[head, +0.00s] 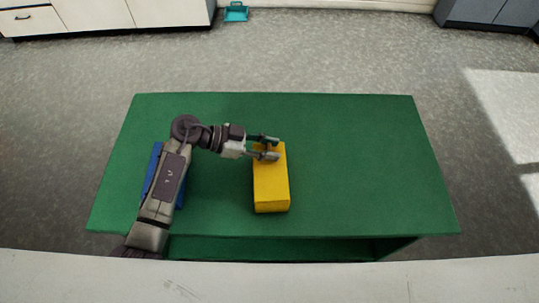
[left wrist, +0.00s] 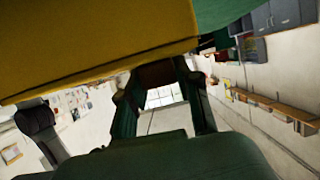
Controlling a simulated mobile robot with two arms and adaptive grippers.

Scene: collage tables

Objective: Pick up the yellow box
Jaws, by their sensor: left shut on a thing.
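The yellow box (head: 271,187) is a long block near the middle of the green table (head: 350,160). Its long side points toward me in the head view. In the left wrist view the yellow box (left wrist: 90,40) fills the upper left, close to the fingers of my left gripper (left wrist: 160,75). I cannot tell whether the box rests on the table or is slightly raised. My right gripper is not in view.
A blue object (head: 153,172) lies on the left of the table, partly hidden behind my left arm. The table's right half is clear. A pale surface edge (head: 300,280) runs along the front. A teal dustpan-like item (head: 236,12) and cabinets (head: 140,12) stand far back.

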